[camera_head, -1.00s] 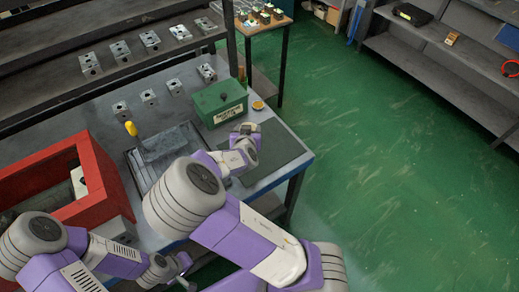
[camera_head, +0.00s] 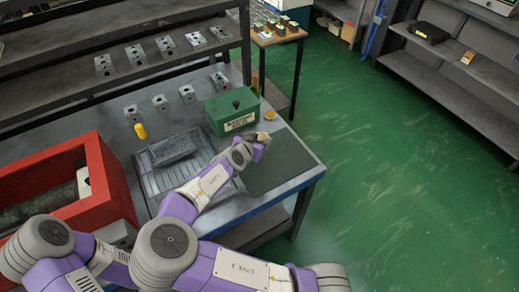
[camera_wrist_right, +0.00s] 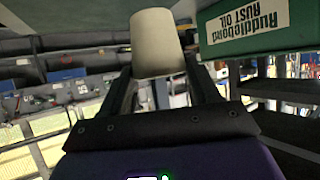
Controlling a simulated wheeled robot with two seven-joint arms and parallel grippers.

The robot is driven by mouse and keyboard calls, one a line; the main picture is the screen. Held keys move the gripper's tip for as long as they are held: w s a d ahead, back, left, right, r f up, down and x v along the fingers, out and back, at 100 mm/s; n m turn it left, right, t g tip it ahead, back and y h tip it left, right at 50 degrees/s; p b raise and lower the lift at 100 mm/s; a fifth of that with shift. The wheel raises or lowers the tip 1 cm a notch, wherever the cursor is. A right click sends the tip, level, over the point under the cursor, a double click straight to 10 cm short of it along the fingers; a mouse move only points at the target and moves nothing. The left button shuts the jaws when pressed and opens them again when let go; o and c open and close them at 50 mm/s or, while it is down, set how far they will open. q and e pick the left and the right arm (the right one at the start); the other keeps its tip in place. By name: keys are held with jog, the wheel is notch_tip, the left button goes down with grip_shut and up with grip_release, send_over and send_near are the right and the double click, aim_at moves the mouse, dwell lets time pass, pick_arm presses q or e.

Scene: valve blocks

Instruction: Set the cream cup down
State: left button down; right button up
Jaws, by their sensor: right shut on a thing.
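The cream cup (camera_wrist_right: 155,42) stands between the two fingers of my right gripper (camera_wrist_right: 160,88) in the right wrist view, and the jaws are shut on it. In the head view my right gripper (camera_head: 258,143) is at the back left of the dark mat (camera_head: 284,166), just in front of the green box. The cup is small there and mostly hidden by my gripper. I cannot tell whether its base touches the mat. My left arm is at the lower left, and its gripper does not show.
The green rust oil box (camera_head: 232,110) stands close behind my right gripper; it also shows in the wrist view (camera_wrist_right: 262,28). A yellow round item (camera_head: 269,115) is beside it. A grey tray (camera_head: 160,178), a red bin (camera_head: 110,185) and several metal blocks (camera_head: 160,101) are to the left.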

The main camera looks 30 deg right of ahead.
notch_tip(320, 180, down, 4)
jog(key=shift+f+b, duration=0.1)
jog(key=shift+b, duration=0.45)
jog(key=o, duration=1.2)
jog(key=shift+c, duration=0.2)
jog(key=p+v, duration=0.3)
jog(key=v, duration=0.9)
